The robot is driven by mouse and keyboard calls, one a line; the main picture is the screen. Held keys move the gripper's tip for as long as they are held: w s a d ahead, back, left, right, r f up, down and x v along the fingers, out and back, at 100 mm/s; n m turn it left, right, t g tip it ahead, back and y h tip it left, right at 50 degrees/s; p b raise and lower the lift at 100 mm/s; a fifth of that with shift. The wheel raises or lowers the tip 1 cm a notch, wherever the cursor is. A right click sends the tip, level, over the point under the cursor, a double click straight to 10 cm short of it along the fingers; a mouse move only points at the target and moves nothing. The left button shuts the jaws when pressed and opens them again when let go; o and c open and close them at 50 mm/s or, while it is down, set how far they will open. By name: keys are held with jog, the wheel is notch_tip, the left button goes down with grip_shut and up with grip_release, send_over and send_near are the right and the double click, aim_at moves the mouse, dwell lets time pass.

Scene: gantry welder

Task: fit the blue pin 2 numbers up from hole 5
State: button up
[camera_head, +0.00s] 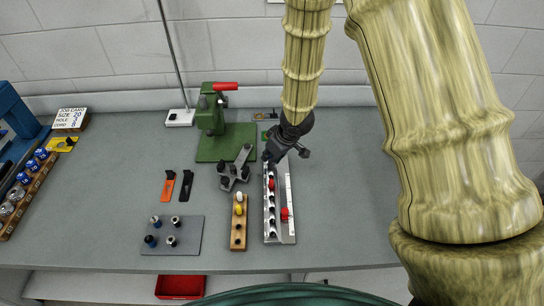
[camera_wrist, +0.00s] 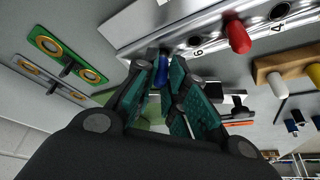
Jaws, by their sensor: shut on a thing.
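In the wrist view, my gripper (camera_wrist: 163,80) is shut on a blue pin (camera_wrist: 163,66), whose upper part shows between the fingertips. The pin is at the metal hole rail (camera_wrist: 180,44), to the left of the printed number 6. I cannot tell whether its end is inside a hole. A red pin (camera_wrist: 238,38) stands in the rail between the numbers 6 and 4. In the head view, my gripper (camera_head: 270,155) is at the far end of the rail (camera_head: 272,236), and the red pin (camera_head: 271,184) is nearer. The blue pin is hidden there.
A wooden block (camera_head: 238,243) holds yellow and white pins left of the rail. A grey plate (camera_head: 185,247) holds several pins. A grey clamp-like part (camera_head: 235,172) and a green press (camera_head: 210,120) stand close left of my gripper.

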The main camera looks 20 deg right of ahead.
jog(key=shift+f+b, duration=0.45)
jog(key=shift+f, duration=0.3)
jog(key=o, duration=0.8)
jog(key=shift+o, duration=0.2)
jog(key=shift+r, duration=0.1)
jog(key=v, duration=1.1)
jog(key=shift+s+r, duration=0.2)
jog(key=shift+r, duration=0.15)
jog(key=shift+d, duration=0.1)
